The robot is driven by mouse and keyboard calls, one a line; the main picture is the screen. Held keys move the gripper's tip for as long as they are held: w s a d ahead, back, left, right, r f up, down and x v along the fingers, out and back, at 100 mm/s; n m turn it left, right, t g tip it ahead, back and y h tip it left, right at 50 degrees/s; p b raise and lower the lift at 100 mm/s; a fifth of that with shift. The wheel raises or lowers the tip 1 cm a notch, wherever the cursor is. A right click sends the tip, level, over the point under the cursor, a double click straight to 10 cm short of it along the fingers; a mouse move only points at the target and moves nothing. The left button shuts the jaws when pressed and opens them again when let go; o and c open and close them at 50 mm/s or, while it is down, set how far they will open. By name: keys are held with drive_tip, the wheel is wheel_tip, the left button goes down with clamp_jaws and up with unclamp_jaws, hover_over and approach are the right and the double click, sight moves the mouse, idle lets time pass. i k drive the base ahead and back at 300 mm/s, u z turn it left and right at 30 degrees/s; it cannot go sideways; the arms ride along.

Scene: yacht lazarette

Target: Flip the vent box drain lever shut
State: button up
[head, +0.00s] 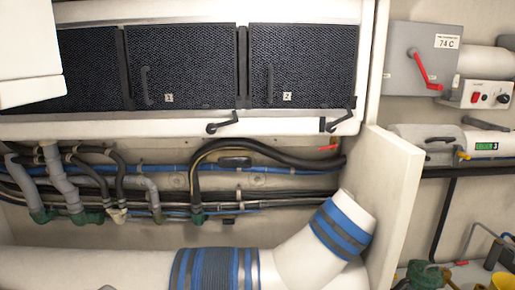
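The vent box is probably the white housing (170,127) at the upper left, with black mesh panels, two of them numbered 1 and 2. Two dark levers stand on its lower edge: one (222,123) left of centre and one (341,121) at the right end. Both slant up to the right. A small red-tipped handle (328,148) shows below the right lever. No label marks any of these as the drain lever, so I cannot tell which it is. My gripper is not in view.
A white upright panel (395,200) divides the space. Hoses and a large white duct (90,268) fill the lower left.

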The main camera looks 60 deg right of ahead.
sight(336, 144)
drive_tip(key=u, duration=0.25)
drive_tip(key=k, duration=1)
drive_tip(key=z, duration=1)
